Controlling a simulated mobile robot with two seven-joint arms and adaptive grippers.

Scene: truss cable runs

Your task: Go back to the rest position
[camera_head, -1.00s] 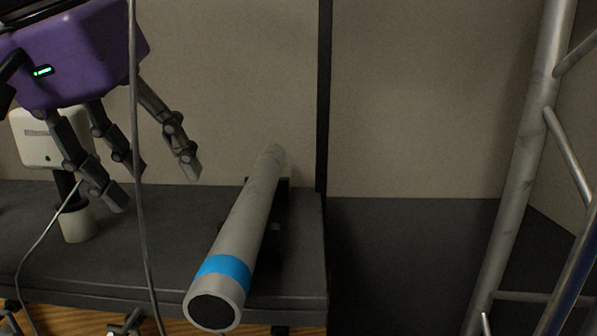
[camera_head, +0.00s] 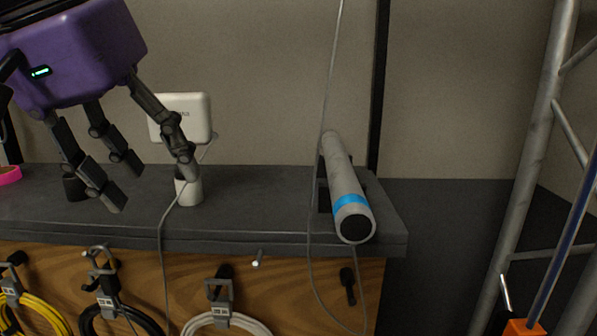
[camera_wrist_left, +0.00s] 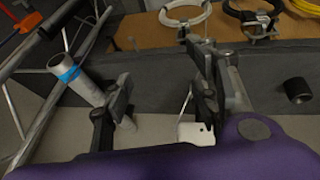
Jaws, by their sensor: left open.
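My left gripper (camera_head: 125,170) hangs at the upper left of the head view, a purple body with dark jointed fingers spread apart and nothing between them. In the left wrist view my left gripper (camera_wrist_left: 160,100) also shows its fingers apart and empty. My right gripper is in neither view.
The dark shelf (camera_head: 255,205) runs below the gripper. Coiled cables, yellow (camera_head: 45,312), black and white, hang on hooks along the wooden front. A thin grey cable (camera_head: 318,225) hangs past the tube. A metal truss (camera_head: 530,150) stands at the right, with an orange object (camera_head: 522,328) low beside it.

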